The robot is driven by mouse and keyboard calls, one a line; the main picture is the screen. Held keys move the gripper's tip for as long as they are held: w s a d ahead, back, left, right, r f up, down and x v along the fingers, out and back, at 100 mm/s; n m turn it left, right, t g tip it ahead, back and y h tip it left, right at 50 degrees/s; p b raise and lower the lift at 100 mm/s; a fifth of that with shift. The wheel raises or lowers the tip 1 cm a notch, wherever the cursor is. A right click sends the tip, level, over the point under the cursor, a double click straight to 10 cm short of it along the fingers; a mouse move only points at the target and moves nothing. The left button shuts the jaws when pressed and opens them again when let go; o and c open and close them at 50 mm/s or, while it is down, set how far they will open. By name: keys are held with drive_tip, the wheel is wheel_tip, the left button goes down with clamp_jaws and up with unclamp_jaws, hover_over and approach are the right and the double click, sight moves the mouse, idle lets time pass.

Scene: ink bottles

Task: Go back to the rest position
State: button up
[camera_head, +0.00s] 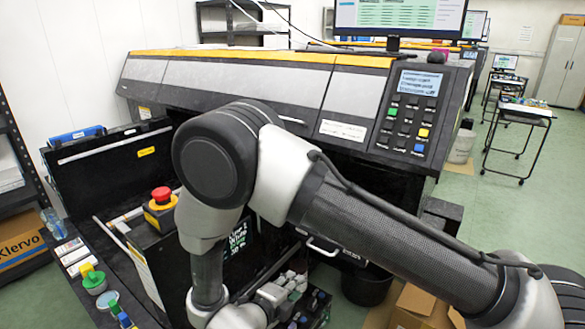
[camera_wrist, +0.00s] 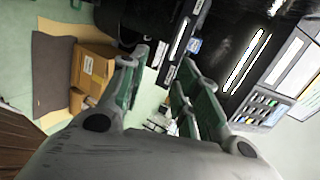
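My gripper (camera_wrist: 165,88) shows in the wrist view with its two green-padded fingers spread apart. Nothing is held between them; pale floor and small blurred items show in the gap. In the head view my arm crosses from the lower right, bends in front of the printer and drops to the bottom edge, where the fingers cannot be made out. Several small bottles or caps (camera_head: 291,283) stand in a dark tray just right of my wrist.
A large printer (camera_head: 230,82) with a keypad fills the back. A red emergency button (camera_head: 161,195) on a yellow box stands close left of my arm. Cardboard boxes (camera_head: 423,307) lie on the floor at lower right. Green floor is open at the right, before a small table (camera_head: 524,109).

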drive_tip(key=w+a+r+n+g+y, duration=0.15)
drive_tip(key=w+r+n+y, duration=0.35)
drive_tip(key=w+r, duration=0.7)
drive_tip(key=w+d+r+n+g+y, duration=0.1)
drive_tip(key=d+r+n+y, duration=0.25)
drive_tip(key=r, duration=0.55)
drive_tip(key=w+d+r+n+g+y, duration=0.1)
drive_tip(key=d+r+n+y, duration=0.3)
drive_tip(key=r, duration=0.4)
drive_tip(key=s+d+r+n+g+h, duration=0.1)
drive_tip(key=s+d+r+n, duration=0.3)
drive_tip(key=d, duration=0.3)
drive_tip(key=s+d+r+n+h, duration=0.1)
drive_tip(key=s+d+r+n, duration=0.15)
drive_tip(key=s+d, duration=0.35)
drive_tip(key=s+d+r+n+g+h, duration=0.2)
drive_tip(key=s+d+n+g+h, duration=0.1)
drive_tip(key=s+d, duration=1.4)
drive_tip(key=shift+s+d+n+h, duration=0.15)
drive_tip(key=shift+d+n+h, duration=0.35)
drive_tip(key=shift+n, duration=0.4)
